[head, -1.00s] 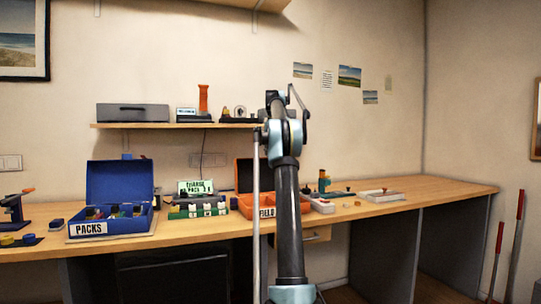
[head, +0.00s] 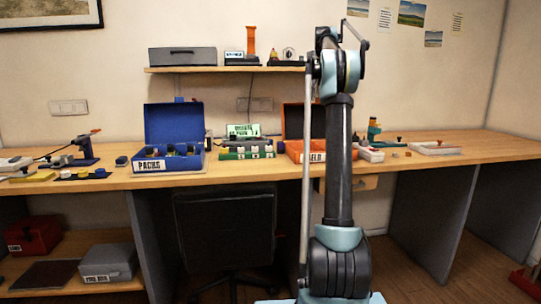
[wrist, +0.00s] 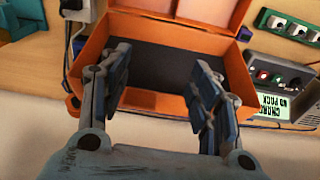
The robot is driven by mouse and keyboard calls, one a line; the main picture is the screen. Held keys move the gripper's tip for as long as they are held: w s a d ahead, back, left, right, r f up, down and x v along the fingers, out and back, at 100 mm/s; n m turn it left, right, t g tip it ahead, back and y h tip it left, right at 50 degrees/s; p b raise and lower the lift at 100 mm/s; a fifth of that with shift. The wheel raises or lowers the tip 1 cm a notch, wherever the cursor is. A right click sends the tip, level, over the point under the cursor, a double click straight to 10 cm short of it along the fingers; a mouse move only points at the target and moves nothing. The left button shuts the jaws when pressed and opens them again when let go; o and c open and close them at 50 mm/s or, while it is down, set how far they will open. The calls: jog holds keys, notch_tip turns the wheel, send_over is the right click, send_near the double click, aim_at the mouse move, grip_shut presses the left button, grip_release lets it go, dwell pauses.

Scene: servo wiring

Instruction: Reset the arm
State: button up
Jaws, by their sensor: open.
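My gripper (wrist: 162,75) is open and empty in the wrist view, its two fingers spread apart. Beyond them is the open orange case (wrist: 160,105), seen upside down, with a dark, bare-looking interior. I cannot tell whether the fingers touch the case. In the head view my arm stands upright in front of the bench, bent at the top, and it partly hides the orange case (head: 294,152) behind it. My gripper is hidden in that view.
The wooden bench (head: 470,148) holds an open blue box (head: 172,128) marked PACKS, a green-lit charger (head: 245,131) and a white tray (head: 435,147). A shelf (head: 215,69) hangs above. A dark chair (head: 226,225) stands under the bench; a lower shelf holds boxes at left.

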jog(key=s+a+f, duration=0.3)
jog(key=s+f, duration=0.1)
jog(key=s, duration=0.6)
jog(key=s+a+f, duration=0.3)
jog(key=s+a, duration=0.1)
jog(key=s, duration=0.7)
jog(key=s+a+f, duration=0.3)
jog(key=s+f, duration=0.1)
jog(key=s, duration=0.6)
jog(key=s+a+f+t, duration=0.1)
jog(key=s+a+f, duration=0.2)
jog(key=s+f, duration=2.4)
notch_tip(320, 180, down, 2)
jog(key=shift+f+m, duration=0.1)
jog(key=shift+m, duration=0.3)
jog(key=shift+a, duration=0.1)
jog(key=shift+w+f, duration=0.15)
jog(key=shift+w, duration=0.25)
